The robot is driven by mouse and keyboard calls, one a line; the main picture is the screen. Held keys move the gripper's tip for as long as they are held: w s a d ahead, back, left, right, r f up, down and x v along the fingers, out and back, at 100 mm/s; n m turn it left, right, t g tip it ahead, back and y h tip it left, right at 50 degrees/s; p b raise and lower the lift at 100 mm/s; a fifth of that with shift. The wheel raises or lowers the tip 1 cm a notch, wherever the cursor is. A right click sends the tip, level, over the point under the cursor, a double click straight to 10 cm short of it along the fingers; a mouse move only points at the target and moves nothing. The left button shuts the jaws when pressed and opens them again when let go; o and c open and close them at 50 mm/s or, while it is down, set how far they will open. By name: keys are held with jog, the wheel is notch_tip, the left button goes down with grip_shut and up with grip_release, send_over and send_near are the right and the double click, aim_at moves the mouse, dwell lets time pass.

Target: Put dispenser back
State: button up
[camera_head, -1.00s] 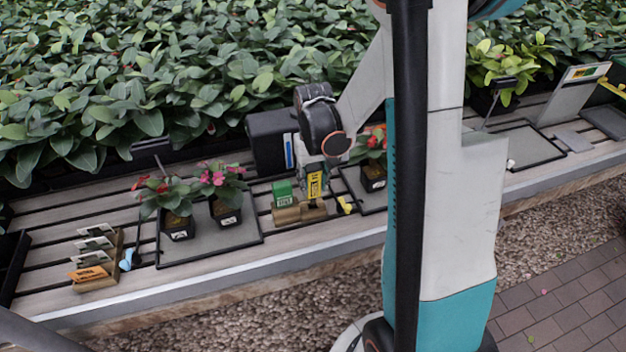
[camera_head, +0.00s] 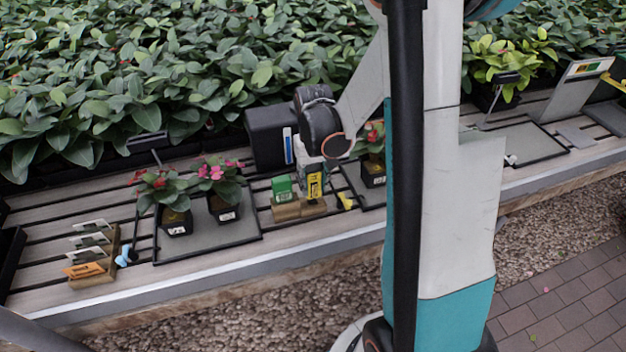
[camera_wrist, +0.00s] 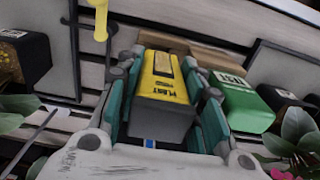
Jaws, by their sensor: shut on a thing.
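The yellow dispenser (camera_wrist: 163,83) is a yellow box with a dark grey end and a black-printed label. My gripper (camera_wrist: 168,95) is shut on it, with the teal fingers along its two sides. In the head view the yellow dispenser (camera_head: 314,188) is upright over the right part of a wooden holder (camera_head: 286,213). Its lower end is at the holder, but I cannot tell whether it is fully seated. A green box (camera_head: 282,188) stands in the left part of the holder, and it also shows beside my fingers in the wrist view (camera_wrist: 240,103).
A yellow-headed tool (camera_head: 345,201) lies right of the holder. Two potted flowers stand on a grey tray (camera_head: 236,231) to the left. A black bin (camera_head: 268,138) stands behind. A card rack (camera_head: 92,270) is at far left. Another potted flower (camera_head: 373,174) is close on the right.

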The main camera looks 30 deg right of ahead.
jog(key=shift+f, duration=0.25)
dwell(0.3)
jog(key=shift+f+b, duration=1)
jog(key=shift+f, duration=0.05)
jog(key=o, duration=1)
jog(key=shift+c, duration=0.2)
jog(key=shift+r, duration=0.1)
